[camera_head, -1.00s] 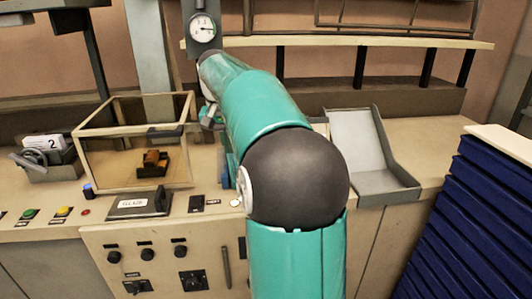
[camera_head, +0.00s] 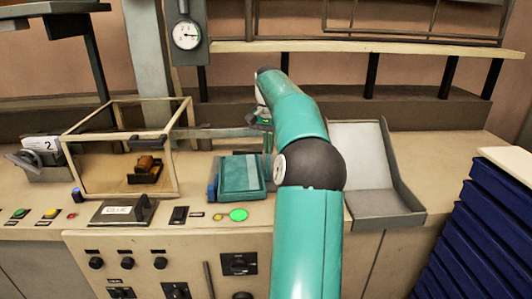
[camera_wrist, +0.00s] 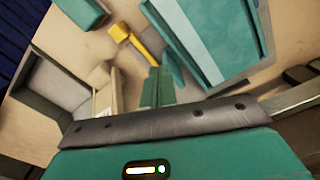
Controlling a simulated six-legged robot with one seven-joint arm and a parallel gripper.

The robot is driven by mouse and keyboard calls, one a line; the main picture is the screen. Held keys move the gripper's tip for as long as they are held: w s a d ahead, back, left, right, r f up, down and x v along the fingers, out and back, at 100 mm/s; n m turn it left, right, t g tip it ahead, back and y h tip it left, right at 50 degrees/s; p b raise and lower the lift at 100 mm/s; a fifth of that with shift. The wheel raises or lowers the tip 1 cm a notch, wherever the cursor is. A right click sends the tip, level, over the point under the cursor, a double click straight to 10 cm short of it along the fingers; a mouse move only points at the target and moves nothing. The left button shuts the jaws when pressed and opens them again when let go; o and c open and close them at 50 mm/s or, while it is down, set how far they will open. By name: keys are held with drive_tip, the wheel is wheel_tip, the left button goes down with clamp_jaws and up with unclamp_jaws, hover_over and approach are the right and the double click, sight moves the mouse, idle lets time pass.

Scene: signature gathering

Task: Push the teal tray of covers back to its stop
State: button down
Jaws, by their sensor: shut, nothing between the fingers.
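The teal tray (camera_head: 241,196) sits on the bench behind the lit green button, left of my arm. It shows at the upper right of the wrist view (camera_wrist: 263,40), with a teal cover with a pale stripe (camera_wrist: 205,45) in it. My gripper (camera_wrist: 165,75) is shut and empty, beside the tray in the wrist view; I cannot tell whether it touches it. In the head view its fingers are largely hidden at the far end of my arm. The tray's stop cannot be made out.
A glass-sided case (camera_head: 165,165) stands left of the tray. A grey sloped tray (camera_head: 385,211) lies right of my arm, with a dark blue stack (camera_head: 475,230) beyond. A gauge (camera_head: 186,35) hangs behind. A yellow part (camera_wrist: 148,52) is near the fingers in the wrist view.

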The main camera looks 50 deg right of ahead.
drive_tip(key=f, duration=0.9)
drive_tip(key=shift+w+a, duration=0.25)
drive_tip(key=shift+w, duration=0.1)
drive_tip(key=shift+r, duration=0.1)
